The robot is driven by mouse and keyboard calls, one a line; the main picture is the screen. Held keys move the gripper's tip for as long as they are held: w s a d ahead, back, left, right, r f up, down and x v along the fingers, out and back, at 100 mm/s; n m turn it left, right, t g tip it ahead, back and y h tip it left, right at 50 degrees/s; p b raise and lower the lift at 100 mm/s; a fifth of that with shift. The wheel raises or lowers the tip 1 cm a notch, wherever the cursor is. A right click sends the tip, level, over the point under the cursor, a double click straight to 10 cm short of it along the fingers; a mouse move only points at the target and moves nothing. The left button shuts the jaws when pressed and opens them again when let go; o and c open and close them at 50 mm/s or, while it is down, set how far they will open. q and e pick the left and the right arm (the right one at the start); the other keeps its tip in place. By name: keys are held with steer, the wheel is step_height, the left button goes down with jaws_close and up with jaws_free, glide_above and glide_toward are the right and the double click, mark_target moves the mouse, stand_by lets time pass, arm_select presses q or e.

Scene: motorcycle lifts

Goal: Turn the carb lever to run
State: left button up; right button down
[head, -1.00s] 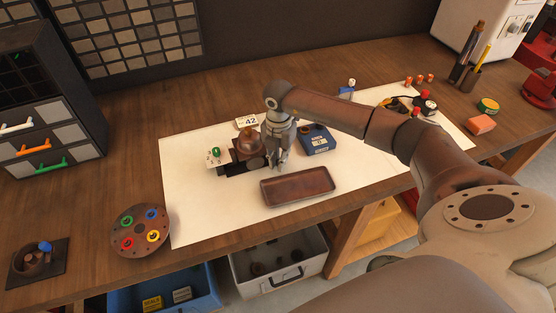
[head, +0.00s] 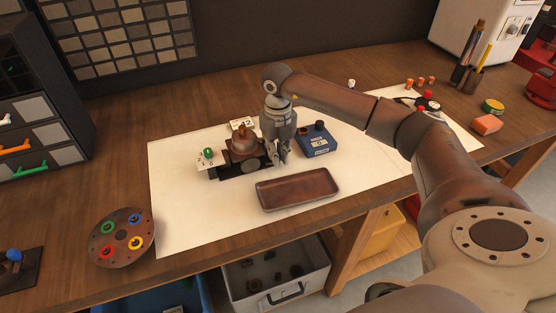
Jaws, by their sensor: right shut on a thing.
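The carburetor (head: 243,147), a brown domed body on a dark base, sits on the white sheet in the middle of the bench. A green-tipped lever (head: 208,153) stands at its left end by a small white marked plate (head: 205,162). My right gripper (head: 278,155) points down at the carburetor's right end. Its fingers are shut on a part there; the fingers hide which part. The green lever is apart from this gripper. My left gripper is not in view.
A brown tray (head: 298,189) lies just in front of my right gripper. A blue box (head: 316,142) stands close on its right, and a numbered white card (head: 242,124) behind the carburetor. A round plate with coloured rings (head: 122,237) lies front left. The sheet's left front is clear.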

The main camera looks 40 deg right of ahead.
steer(key=shift+w+d+r+n+b, duration=0.1)
steer(key=shift+w+n+b, duration=0.15)
steer(key=shift+n, duration=0.25)
steer(key=shift+w+n+b, duration=0.1)
steer(key=shift+n+b, duration=0.2)
steer(key=shift+n, duration=0.2)
steer(key=c, duration=1.7)
jaws_free()
